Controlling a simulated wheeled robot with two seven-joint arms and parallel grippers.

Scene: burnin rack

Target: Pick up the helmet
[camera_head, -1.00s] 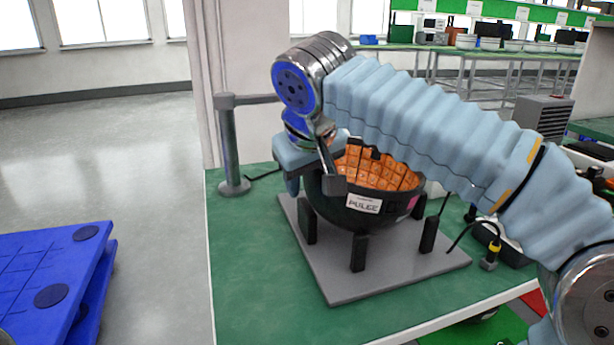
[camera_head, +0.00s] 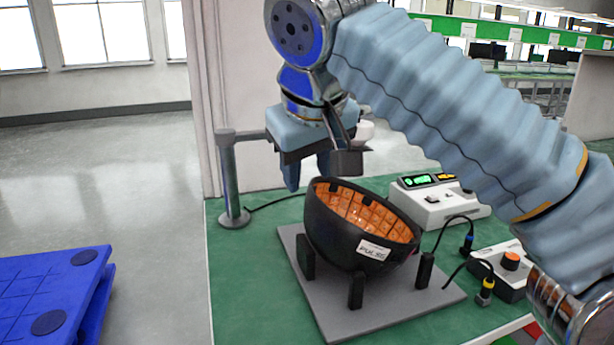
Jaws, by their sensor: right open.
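The helmet (camera_head: 335,236) is a black shell with an orange padded inside, lying open side up and tilted. It rests among the black posts of a grey stand (camera_head: 400,316) on the green table. A white label is on its front. My right gripper (camera_head: 318,172) hangs above the helmet's back left rim, pointing down. It is open, and a gap shows between it and the helmet. Part of its fingers is hidden behind the gripper body. My left gripper is not in view.
A white device with a green display (camera_head: 432,204) stands behind the helmet. A control box with an orange knob (camera_head: 508,270) and cables is at the right. A grey post (camera_head: 232,180) stands at the table's back left corner. A blue pallet (camera_head: 50,290) is at lower left.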

